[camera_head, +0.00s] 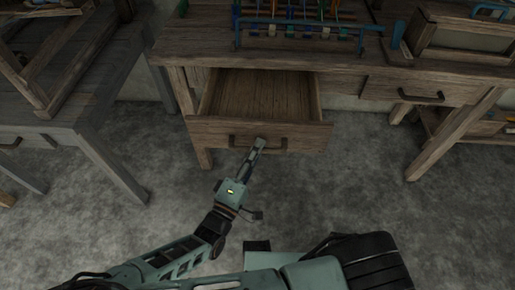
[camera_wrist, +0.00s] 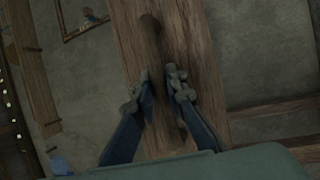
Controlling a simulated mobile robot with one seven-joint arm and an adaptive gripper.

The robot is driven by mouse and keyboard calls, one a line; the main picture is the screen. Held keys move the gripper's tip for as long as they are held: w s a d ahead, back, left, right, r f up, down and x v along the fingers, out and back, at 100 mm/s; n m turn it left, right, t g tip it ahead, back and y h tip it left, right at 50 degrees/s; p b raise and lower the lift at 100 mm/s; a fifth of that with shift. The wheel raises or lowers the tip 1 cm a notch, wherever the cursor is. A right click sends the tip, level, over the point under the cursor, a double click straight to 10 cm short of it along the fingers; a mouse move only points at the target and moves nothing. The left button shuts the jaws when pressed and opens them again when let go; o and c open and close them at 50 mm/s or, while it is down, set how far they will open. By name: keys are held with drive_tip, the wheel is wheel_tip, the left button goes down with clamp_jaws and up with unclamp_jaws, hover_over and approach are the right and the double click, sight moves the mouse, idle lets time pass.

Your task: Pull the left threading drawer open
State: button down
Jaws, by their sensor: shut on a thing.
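The left threading drawer (camera_head: 219,130) is pulled well out from under the wooden table, and its empty inside shows in the head view. Its front has a dark bar handle (camera_head: 279,144). My gripper (camera_head: 259,145) is at the left part of this handle. In the wrist view, the two fingers of my gripper (camera_wrist: 161,92) stand on either side of the dark handle (camera_wrist: 151,42), close against it. The drawer front (camera_wrist: 190,45) runs behind the handle there. The head view shows the fingertips too small to tell their exact contact.
A second drawer with a dark handle (camera_head: 421,96) is shut at the right of the table. Blue racks with coloured spools (camera_head: 300,25) stand on the tabletop (camera_head: 200,42). A grey table (camera_head: 90,90) stands at left. The floor (camera_head: 345,195) before the drawer is clear.

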drive_tip(key=shift+a, duration=0.1)
drive_tip(key=c, duration=1.9)
unclamp_jaws()
drive_tip(key=shift+c, duration=0.2)
